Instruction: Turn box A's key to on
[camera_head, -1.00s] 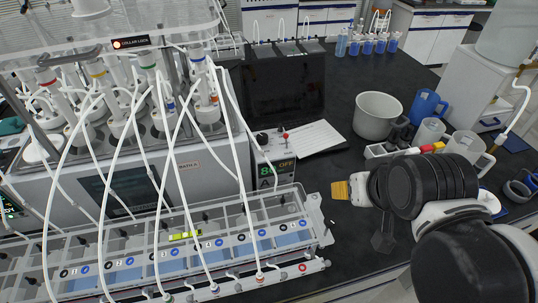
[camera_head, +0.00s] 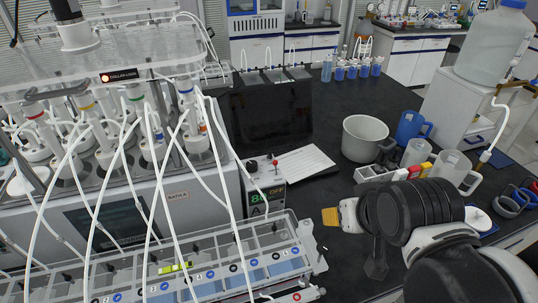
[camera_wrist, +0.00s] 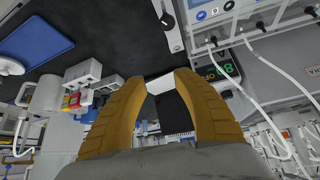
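Box A (camera_head: 264,203) is a small grey box beside the right end of the big reactor unit. Its front has a green lit display and a large letter A. On its top are a red-tipped part (camera_head: 276,163) and a dark knob; I cannot tell which is the key or how it is turned. In the wrist view the box's green display (camera_wrist: 229,68) shows beyond the right finger, with "OFF" readable by it. My gripper (camera_head: 330,217) has ochre fingers and is right of the box, apart from it. The wrist view shows its fingers (camera_wrist: 160,80) spread, with nothing between them.
A pot (camera_head: 364,138), jugs and a blue mug (camera_head: 411,127) stand at the right.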

